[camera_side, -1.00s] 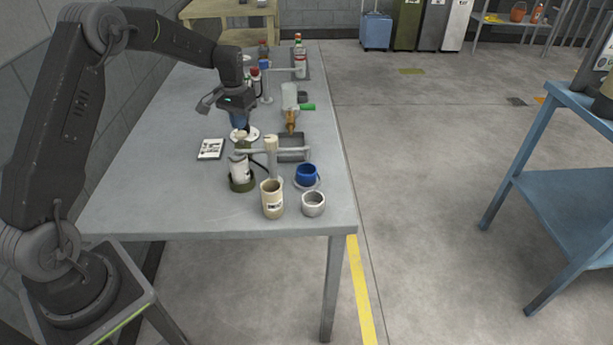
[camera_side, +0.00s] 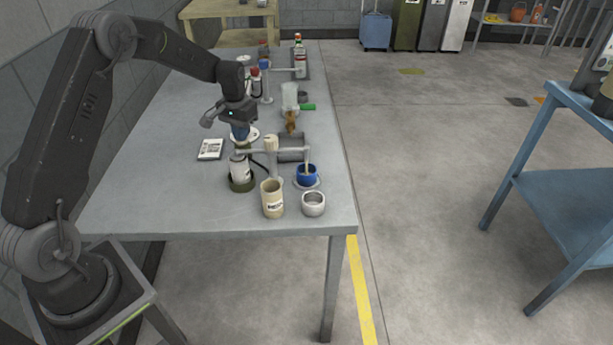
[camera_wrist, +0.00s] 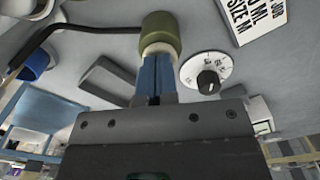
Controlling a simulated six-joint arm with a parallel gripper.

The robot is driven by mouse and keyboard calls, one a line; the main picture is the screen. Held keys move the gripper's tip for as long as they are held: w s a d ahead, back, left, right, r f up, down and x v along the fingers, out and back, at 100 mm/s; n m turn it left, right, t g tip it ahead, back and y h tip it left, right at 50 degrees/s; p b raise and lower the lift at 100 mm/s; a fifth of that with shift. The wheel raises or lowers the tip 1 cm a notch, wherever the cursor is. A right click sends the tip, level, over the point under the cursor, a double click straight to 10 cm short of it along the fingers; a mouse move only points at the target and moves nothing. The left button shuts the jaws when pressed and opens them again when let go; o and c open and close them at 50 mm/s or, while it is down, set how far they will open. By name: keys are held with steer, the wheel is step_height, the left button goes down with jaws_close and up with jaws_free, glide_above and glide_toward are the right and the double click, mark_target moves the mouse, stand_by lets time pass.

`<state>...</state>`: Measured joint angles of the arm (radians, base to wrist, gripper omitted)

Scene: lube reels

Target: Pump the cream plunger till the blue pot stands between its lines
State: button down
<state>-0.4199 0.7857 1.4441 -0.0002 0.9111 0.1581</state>
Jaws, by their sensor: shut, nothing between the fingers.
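The blue pot (camera_side: 306,178) stands on a pale saucer near the table's right edge, under the spout (camera_side: 307,149) of a pale cross-arm. A cream-coloured strand runs from the spout down into the pot. The pot's lines and fill level are too small to tell. My gripper (camera_side: 241,138) points down over the cream plunger, above a white bottle (camera_side: 239,167) with an olive base. In the wrist view my blue fingers (camera_wrist: 154,95) are shut and empty, their tips against the cream plunger top (camera_wrist: 159,48) by an olive collar (camera_wrist: 160,30). The blue pot (camera_wrist: 37,64) shows at the left.
A white dial (camera_wrist: 207,74) lies close beside my fingers. A printed card (camera_side: 210,149) is left of the bottle. A cream cup (camera_side: 272,200) and a silver cup (camera_side: 313,204) stand in front. A grey tray (camera_side: 291,143) and bottles lie behind. The table's left front is clear.

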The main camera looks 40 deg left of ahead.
steer(key=shift+r, duration=3.7)
